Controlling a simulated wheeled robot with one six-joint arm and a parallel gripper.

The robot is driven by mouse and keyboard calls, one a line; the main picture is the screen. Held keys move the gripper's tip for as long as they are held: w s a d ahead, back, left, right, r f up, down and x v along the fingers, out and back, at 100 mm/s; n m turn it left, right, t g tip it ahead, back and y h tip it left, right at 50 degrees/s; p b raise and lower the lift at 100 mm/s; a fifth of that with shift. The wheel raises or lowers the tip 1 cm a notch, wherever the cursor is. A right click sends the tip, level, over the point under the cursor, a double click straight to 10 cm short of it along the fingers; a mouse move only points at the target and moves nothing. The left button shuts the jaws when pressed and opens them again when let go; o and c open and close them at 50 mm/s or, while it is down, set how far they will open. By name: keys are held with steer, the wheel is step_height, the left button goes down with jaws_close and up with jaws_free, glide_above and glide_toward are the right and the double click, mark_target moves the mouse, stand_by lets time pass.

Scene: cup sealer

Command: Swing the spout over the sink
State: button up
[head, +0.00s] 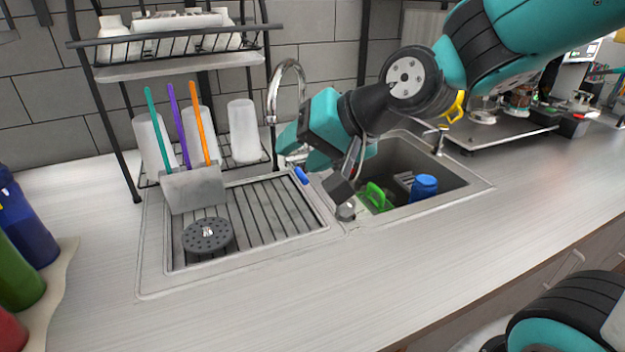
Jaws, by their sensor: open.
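The chrome gooseneck spout (287,64) arches up behind the counter, between the ribbed drainboard (255,215) and the sink basin (455,180). Its high bend shows to the left of the basin; its lower part is partly hidden by my gripper. The basin is to the right of the gripper and partly hidden by my arm. It holds a green item (378,196) and a blue item (424,187).
A black rack (170,62) with cups stands behind the drainboard. A grey holder (194,190) with colored sticks and a round dark strainer (207,235) sit at the drainboard's left. Bottles (25,220) stand far left. The front counter (300,295) is clear.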

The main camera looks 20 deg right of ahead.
steer(key=shift+s+a+f+n+g, duration=0.2)
steer(key=shift+s+f+n, duration=0.15)
steer(key=shift+s, duration=0.3)
steer(key=shift+s+a+f+n+g, duration=0.2)
steer(key=shift+s+f+n, duration=0.1)
steer(key=shift+s, duration=0.35)
